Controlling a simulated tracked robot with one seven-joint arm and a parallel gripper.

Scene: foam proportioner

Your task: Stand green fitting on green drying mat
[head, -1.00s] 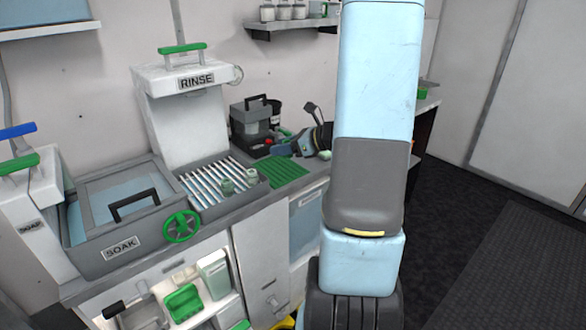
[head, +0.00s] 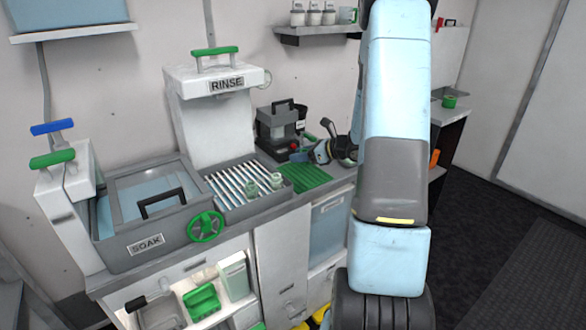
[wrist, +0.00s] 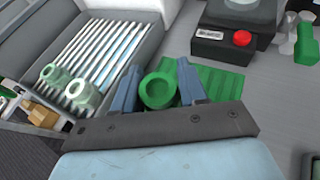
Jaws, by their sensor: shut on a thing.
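The green fitting (wrist: 158,90) is a ring-topped piece between the two blue fingers of my gripper (wrist: 157,86) in the wrist view. My gripper is shut on it. The green drying mat (wrist: 212,82) lies behind and to the right of the fitting in that view; whether the fitting touches it cannot be told. In the head view the ribbed mat (head: 305,178) lies on the counter right of the drain rack, and my gripper (head: 318,153) is near its far right side. The fitting is not clear in the head view.
Two pale green fittings (wrist: 82,94) stand on the ribbed drain rack (wrist: 92,52) left of my gripper. A dark box with a red button (wrist: 242,38) stands behind the mat. A soak basin (head: 150,200) and a rinse unit (head: 215,110) are to the left.

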